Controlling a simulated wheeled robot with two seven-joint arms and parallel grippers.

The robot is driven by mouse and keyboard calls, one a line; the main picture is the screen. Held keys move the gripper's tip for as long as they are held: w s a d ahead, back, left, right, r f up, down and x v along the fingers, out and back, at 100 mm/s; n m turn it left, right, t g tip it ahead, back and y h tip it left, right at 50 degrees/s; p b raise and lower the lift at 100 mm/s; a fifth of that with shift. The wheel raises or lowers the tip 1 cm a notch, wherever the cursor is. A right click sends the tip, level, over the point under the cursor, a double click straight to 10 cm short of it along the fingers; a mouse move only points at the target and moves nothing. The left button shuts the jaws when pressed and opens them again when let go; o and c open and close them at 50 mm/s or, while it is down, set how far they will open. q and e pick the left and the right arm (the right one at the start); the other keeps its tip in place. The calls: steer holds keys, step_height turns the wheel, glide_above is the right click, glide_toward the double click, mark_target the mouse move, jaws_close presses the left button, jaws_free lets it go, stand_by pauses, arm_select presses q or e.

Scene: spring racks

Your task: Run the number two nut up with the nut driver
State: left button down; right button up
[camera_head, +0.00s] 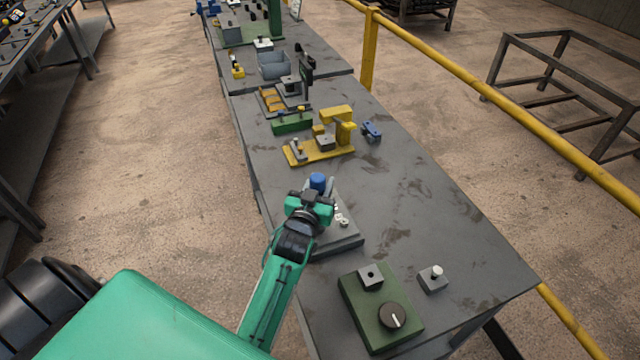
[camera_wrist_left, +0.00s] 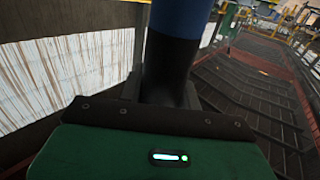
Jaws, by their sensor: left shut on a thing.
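My left gripper (camera_head: 318,194) is shut on the nut driver (camera_head: 317,180), whose blue handle top sticks up above the jaws in the head view. In the left wrist view the driver (camera_wrist_left: 172,55) stands between the jaws, blue above and black below. The gripper is over a grey plate (camera_head: 345,245) on the bench. Small pale nuts or number marks (camera_head: 341,217) show on the plate to the right of the gripper. The driver's lower end and whatever is under it are hidden by my gripper, so I cannot tell whether it touches a nut. My right gripper is not in view.
A green box with a black dial (camera_head: 392,316) and a small grey block with a white pin (camera_head: 433,278) stand at the near end. A yellow fixture (camera_head: 318,152) and a blue item (camera_head: 371,132) stand beyond. The bench's right middle is clear. A yellow rail (camera_head: 470,80) runs alongside.

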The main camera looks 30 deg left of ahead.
arm_select(q)
steer(key=shift+f, duration=0.45)
stand_by(0.6)
steer(key=shift+f+b, duration=0.65)
steer(key=shift+f, duration=0.3)
stand_by(1.6)
steer(key=shift+r+p, duration=3.3)
steer(key=shift+r, duration=0.5)
steer(key=shift+f, duration=0.1)
